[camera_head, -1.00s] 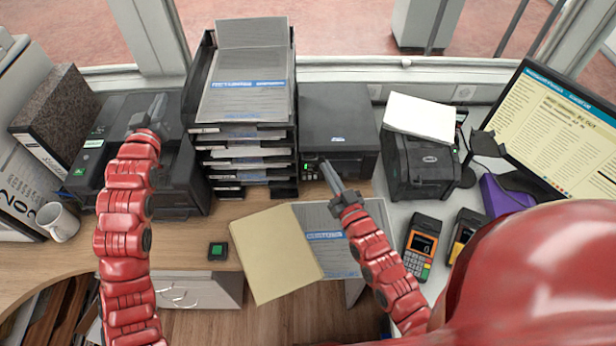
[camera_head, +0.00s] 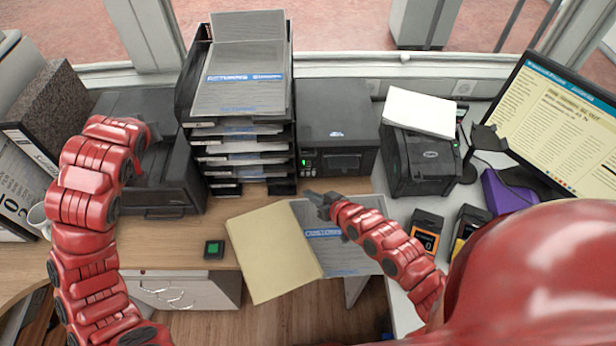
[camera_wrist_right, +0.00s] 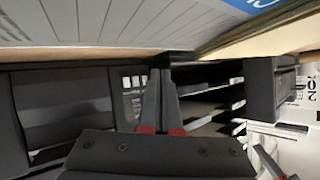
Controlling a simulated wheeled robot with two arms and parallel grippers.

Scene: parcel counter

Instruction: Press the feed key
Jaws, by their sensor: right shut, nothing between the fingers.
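The black label printer (camera_head: 336,125) stands at the back of the desk, right of the paper trays. A small key panel (camera_head: 306,163) with a green light is at its front left; individual keys are too small to tell apart. In the right wrist view, pale keys (camera_wrist_right: 132,88) show on a dark front just left of the fingers. My right gripper (camera_head: 308,194) is shut and empty, in front of and below the panel, with its fingers apart from the keys as far as I can tell. My left gripper is mostly hidden behind its own arm near the left printer.
A stacked paper tray (camera_head: 239,150) stands close left of the printer. A folder (camera_head: 272,250) and a printed sheet (camera_head: 345,235) lie in front. A second small printer (camera_head: 422,160) and card terminals (camera_head: 426,228) are right. A green-topped button box (camera_head: 214,249) sits front left.

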